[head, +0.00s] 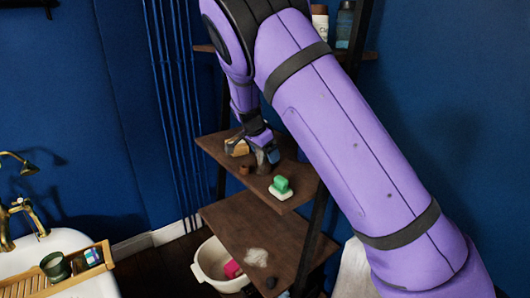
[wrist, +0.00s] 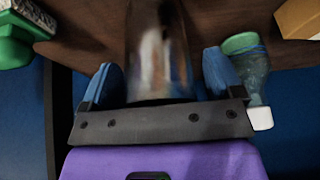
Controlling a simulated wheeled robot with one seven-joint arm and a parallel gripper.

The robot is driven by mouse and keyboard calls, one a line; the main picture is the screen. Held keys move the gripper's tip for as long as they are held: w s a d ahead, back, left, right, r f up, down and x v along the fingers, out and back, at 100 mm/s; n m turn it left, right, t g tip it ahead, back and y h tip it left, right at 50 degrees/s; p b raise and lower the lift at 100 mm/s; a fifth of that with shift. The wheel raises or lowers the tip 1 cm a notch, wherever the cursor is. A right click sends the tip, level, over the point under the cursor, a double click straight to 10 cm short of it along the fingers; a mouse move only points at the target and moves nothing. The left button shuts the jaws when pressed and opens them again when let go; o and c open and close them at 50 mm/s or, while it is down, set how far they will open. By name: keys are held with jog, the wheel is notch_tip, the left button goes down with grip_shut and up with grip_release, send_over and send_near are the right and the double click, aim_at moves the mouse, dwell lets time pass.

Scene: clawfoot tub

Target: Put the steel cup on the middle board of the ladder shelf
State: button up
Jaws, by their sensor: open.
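The steel cup (wrist: 160,55) shows in the wrist view as a shiny, blurred cylinder between my two blue fingers. My gripper (wrist: 158,80) is open around it, with a visible gap at the right finger. In the head view my gripper (head: 264,150) reaches down over the ladder shelf's middle board (head: 304,186), and the cup (head: 262,162) is partly hidden below it. The cup appears to stand on that board; its base contact is hard to see.
A teal bottle (wrist: 250,72) is just right of my right finger. The lower board (head: 235,225) and a white bucket (head: 205,268) are below.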

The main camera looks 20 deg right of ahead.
jog(key=shift+r, duration=0.1)
jog(key=v, duration=1.2)
